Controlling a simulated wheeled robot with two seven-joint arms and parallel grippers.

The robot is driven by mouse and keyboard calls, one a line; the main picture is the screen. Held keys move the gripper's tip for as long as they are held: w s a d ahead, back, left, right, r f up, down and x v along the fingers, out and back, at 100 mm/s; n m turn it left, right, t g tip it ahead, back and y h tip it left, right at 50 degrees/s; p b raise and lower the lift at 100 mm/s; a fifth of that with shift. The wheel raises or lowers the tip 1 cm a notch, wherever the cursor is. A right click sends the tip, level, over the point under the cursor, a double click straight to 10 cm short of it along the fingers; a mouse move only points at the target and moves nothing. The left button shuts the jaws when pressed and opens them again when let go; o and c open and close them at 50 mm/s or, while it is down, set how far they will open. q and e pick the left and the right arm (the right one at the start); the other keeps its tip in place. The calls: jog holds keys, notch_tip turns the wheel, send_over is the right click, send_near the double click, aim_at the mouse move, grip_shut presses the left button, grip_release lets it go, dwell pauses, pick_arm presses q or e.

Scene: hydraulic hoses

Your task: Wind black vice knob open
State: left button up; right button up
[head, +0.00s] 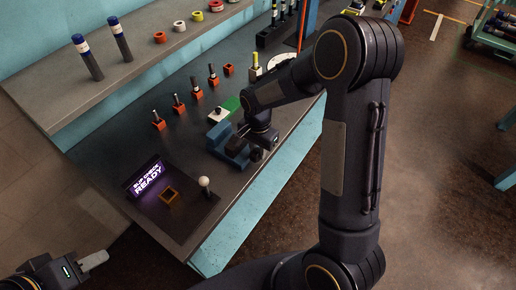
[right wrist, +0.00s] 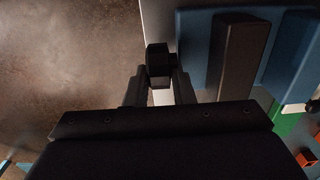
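The blue vice (head: 238,150) stands at the bench's front edge, with the black knob on its front side. In the right wrist view the black knob (right wrist: 159,62) sits between the fingertips of my right gripper (right wrist: 160,80). Both dark fingers lie close against the knob's sides, with a bright gap between them behind it. The vice's blue body and a dark jaw block (right wrist: 246,58) show to the right. In the head view my right wrist partly hides the vice and knob. My left gripper (head: 94,261) is at the lower left, away from the bench; its opening is unclear.
A lit sign (head: 148,178) and a white ball-topped lever (head: 204,182) stand on the bench left of the vice. Several orange-based fittings (head: 178,104) stand behind.

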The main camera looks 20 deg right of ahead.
grip_shut()
jog(key=shift+a+f+t+h+b, duration=0.15)
jog(key=shift+t+h+b, duration=0.2)
jog(key=shift+b, duration=0.6)
jog(key=t+h+b, duration=0.1)
jog(key=h+b, duration=0.2)
jog(key=b, duration=0.3)
jog(key=a+t+h+b, duration=0.1)
jog(key=t+h+b, duration=0.1)
jog(key=b, duration=0.4)
jog(key=s+t+h+b, duration=0.1)
jog(key=t+h+b, duration=0.1)
jog(key=b, duration=0.4)
jog(key=shift+a+f+h+b, duration=0.25)
jog(key=shift+a+h+b, duration=0.1)
jog(key=shift+h, duration=0.5)
jog(key=shift+s+r+h+b, duration=0.1)
jog(key=shift+r+h+b, duration=0.1)
jog(key=shift+h+b, duration=0.5)
jog(key=o, duration=0.5)
grip_release()
jog(key=shift+t+y, duration=0.25)
jog(key=shift+y, duration=0.05)
jog(key=v, duration=0.7)
jog(key=shift+s+a+r, duration=0.2)
jog(key=shift+a, duration=0.1)
